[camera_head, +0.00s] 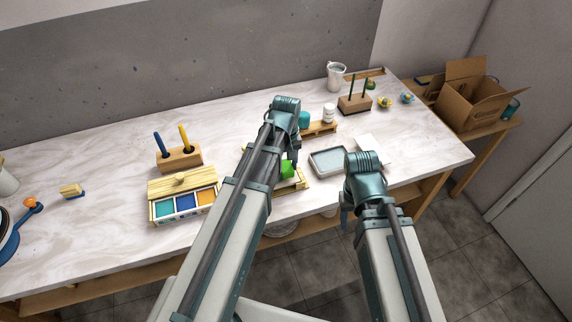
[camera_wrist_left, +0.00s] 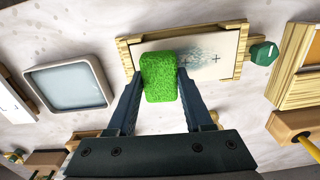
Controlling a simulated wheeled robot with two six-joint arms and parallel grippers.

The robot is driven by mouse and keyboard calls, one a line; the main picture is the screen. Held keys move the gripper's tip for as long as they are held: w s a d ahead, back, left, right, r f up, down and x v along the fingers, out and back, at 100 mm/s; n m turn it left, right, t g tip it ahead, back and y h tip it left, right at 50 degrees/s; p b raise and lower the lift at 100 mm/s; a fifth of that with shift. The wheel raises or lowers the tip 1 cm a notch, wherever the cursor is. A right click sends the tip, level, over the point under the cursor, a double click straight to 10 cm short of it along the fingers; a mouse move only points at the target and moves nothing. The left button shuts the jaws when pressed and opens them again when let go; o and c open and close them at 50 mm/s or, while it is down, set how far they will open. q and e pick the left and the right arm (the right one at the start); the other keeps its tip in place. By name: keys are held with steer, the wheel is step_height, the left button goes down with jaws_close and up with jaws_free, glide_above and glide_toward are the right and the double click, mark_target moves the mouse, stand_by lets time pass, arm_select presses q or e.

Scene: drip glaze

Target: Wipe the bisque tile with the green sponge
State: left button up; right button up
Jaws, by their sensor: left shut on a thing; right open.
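The green sponge (camera_wrist_left: 160,77) is between the two fingers of my left gripper (camera_wrist_left: 158,82), which is shut on it. The sponge also shows partly behind my arm in the head view (camera_head: 287,169). It is over the left part of the pale bisque tile (camera_wrist_left: 222,62); I cannot tell whether it touches. The tile lies in a wooden frame (camera_wrist_left: 243,40) and bears a blue-grey smudge and dark cross marks right of the sponge. In the head view my left arm hides most of the tile. My right gripper (camera_head: 346,208) is open near the table's front edge, its fingers partly hidden.
A grey tray (camera_head: 331,162) of water or similar lies right of the tile. A glaze box (camera_head: 183,205) and a brush block (camera_head: 180,157) stand left. A green knob-like thing (camera_wrist_left: 263,53) is beside the frame.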

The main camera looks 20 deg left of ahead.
arm_select(q)
steer(key=s+a, duration=0.1)
steer(key=a, duration=0.1)
steer(key=s+a, duration=0.2)
steer(key=shift+s+a+f, duration=0.1)
steer(key=shift+a+f, duration=0.05)
steer(key=shift+a, duration=0.15)
steer(key=shift+s+a+f, duration=0.1)
steer(key=shift+s+a, duration=0.4)
steer(key=shift+a, duration=0.3)
arm_select(e)
steer(key=shift+f, duration=0.25)
arm_select(q)
steer(key=shift+f+b, duration=0.8)
arm_select(e)
steer(key=shift+f, duration=0.85)
arm_select(q)
steer(key=shift+d, duration=0.1)
steer(key=shift+w+d, duration=0.45)
steer(key=shift+d, duration=0.15)
steer(key=shift+w+d, duration=0.4)
steer(key=shift+d, duration=0.2)
steer(key=shift+w+d, duration=0.45)
steer(key=shift+d, duration=0.15)
steer(key=shift+w+d, duration=0.4)
steer(key=shift+d, duration=0.2)
